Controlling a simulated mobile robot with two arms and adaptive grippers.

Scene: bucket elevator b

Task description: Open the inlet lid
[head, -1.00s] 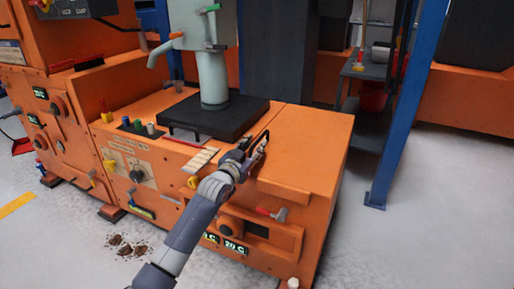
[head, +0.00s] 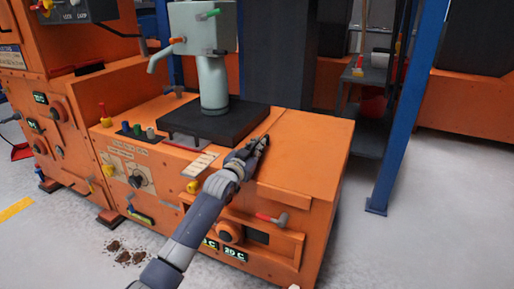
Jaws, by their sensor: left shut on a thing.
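The orange panel (head: 310,150) on the right part of the machine's top looks like the inlet lid. It lies flat or nearly flat; I cannot tell whether its left edge is slightly raised. My left gripper (head: 259,145) is at this panel's left edge, just in front of the black base plate. Its fingers are closed together on something at that edge, most likely the lid's edge or grip, which the fingers hide. My right gripper is not in view.
A pale grey column (head: 213,82) stands on a black base plate (head: 215,118) left of the panel. A red-handled lever (head: 272,219) sits on the front below my gripper. A blue post (head: 408,110) stands to the right, with open floor in front of it.

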